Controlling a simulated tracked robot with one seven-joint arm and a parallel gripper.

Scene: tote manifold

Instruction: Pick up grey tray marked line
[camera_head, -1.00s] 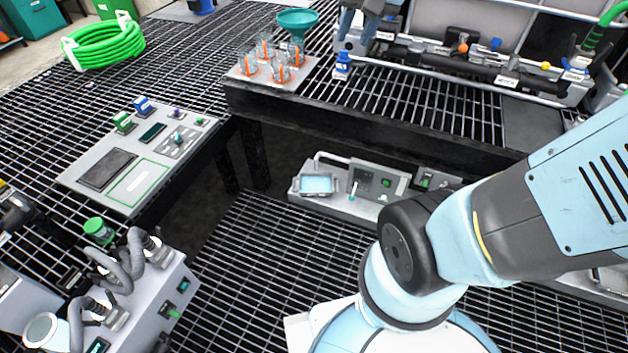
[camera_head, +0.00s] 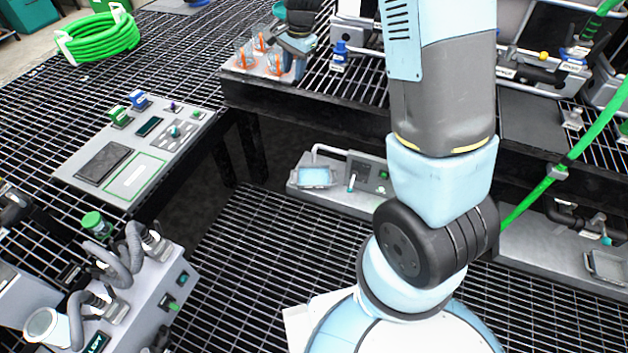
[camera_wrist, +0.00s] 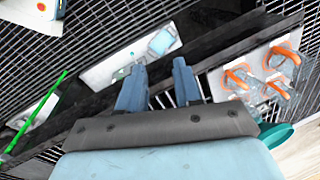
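A pale grey tray (camera_head: 238,71) holding several clear vessels with orange parts stands on the raised black grating, left of centre; I cannot read a marking on it. The tray also shows at the right of the wrist view (camera_wrist: 216,86). My gripper (camera_head: 296,47) is over the tray's right end in the head view, partly covering the vessels. In the wrist view my gripper (camera_wrist: 158,66) has its two blue fingers apart with nothing between them, and the tray lies to their right. I cannot tell whether a finger touches anything.
A teal funnel (camera_wrist: 275,135) is close by the tray. A lower grey panel with a small light-blue basin (camera_head: 315,178) sits below the grating edge. A green hose (camera_head: 545,185) crosses the right side. A control panel (camera_head: 150,135) is at left.

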